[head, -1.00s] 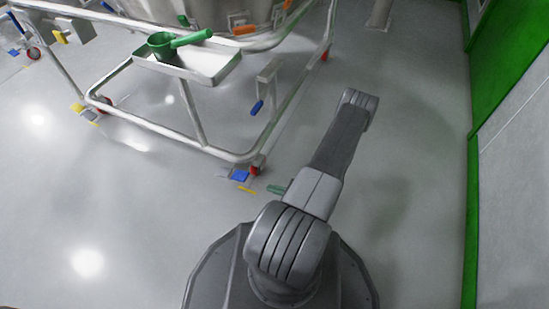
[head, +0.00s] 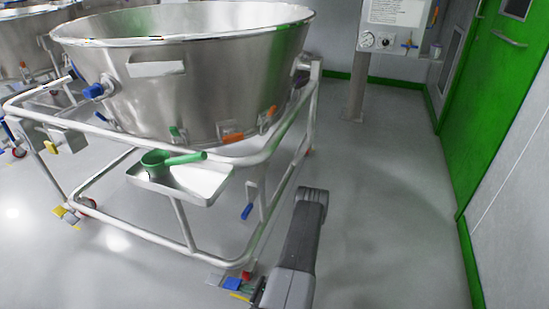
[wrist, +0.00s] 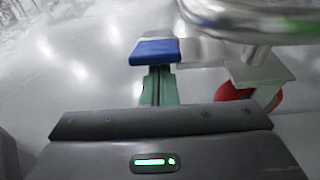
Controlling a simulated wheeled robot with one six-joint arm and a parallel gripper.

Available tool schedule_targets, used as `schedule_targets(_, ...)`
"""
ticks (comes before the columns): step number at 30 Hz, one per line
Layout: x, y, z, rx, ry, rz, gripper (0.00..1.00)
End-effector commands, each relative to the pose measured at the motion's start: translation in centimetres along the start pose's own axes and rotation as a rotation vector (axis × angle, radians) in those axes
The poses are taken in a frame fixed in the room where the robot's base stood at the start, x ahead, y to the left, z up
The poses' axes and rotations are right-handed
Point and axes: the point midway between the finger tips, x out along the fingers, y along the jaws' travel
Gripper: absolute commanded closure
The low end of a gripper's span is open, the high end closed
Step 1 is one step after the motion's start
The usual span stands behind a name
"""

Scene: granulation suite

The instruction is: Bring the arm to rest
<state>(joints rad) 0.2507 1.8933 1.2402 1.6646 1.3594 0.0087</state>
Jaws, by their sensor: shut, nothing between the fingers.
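My arm (head: 303,238) shows at the lower middle of the head view, to the right of the steel bowl's cart frame. My gripper (wrist: 159,76) shows in the wrist view as two green fingers, shut and empty. Its fingertips line up in the picture with a blue caster pedal (wrist: 155,51) beyond them; I cannot tell how far apart they are. In the head view I cannot make out the fingers.
A large steel bowl (head: 190,75) on a tubular wheeled cart stands left of my arm. A green scoop (head: 156,162) lies on the cart's tray (head: 190,188). A green door (head: 490,110) is at right. Floor (head: 385,200) is clear right of my arm.

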Motion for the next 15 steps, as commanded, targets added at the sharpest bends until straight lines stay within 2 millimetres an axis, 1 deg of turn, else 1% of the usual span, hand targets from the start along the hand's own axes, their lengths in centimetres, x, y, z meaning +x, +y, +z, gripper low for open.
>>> schedule_targets(1,0.05,-0.08,-0.89,0.0,-0.027,-0.003,1.0)
schedule_targets(3,0.11,-0.06,-1.04,0.001,-0.057,-0.003,1.0)
schedule_targets(9,0.16,-0.13,-1.06,-0.001,-0.1,-0.003,1.0)
schedule_targets(15,0.14,-0.12,-1.01,0.0,-0.103,-0.003,1.0)
